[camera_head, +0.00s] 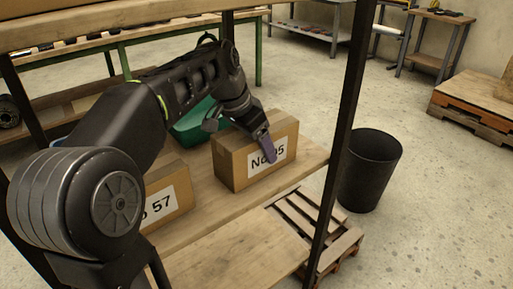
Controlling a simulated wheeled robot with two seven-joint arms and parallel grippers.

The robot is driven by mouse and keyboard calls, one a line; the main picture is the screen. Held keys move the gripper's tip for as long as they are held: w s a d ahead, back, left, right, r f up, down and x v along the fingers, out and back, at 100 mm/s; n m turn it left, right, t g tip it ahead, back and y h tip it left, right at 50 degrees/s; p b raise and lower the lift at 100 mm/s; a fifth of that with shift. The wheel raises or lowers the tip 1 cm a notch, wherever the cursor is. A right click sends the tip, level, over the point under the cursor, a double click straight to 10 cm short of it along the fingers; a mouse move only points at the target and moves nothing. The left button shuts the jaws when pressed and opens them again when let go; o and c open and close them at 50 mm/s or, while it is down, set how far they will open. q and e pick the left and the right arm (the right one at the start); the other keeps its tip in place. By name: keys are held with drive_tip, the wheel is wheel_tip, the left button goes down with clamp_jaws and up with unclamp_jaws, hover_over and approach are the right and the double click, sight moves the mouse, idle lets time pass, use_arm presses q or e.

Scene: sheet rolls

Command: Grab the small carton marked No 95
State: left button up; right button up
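The small brown carton marked No 95 (229,163) stands upright on a wooden shelf (205,220), its white label facing me. My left arm reaches in from the left, and my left gripper (262,140) is at this carton. One grey-purple finger hangs in front of the label and covers part of the "No 9" print. The other finger is not clearly visible, so I cannot tell how far apart the fingers are or whether they touch the carton. My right gripper is out of view.
Another carton, its label ending in 57 (165,204), stands left on the same shelf, partly behind my arm. A green bin (190,128) is behind. A dark rack post (345,125) rises on the right, near a black waste bin (370,172) and a pallet (340,248).

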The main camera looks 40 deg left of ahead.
use_arm(q)
drive_tip(key=shift+c, duration=1.2)
drive_tip(key=shift+r, duration=0.15)
drive_tip(key=s+d+r, duration=0.1)
drive_tip(key=s+d, duration=0.3)
drive_tip(key=s, duration=0.4)
drive_tip(key=s+d+r, duration=0.2)
drive_tip(key=s+d, duration=0.2)
drive_tip(key=s, duration=0.4)
drive_tip(key=shift+r+b, duration=0.2)
drive_tip(key=shift+b, duration=0.25)
drive_tip(key=shift+s, duration=0.1)
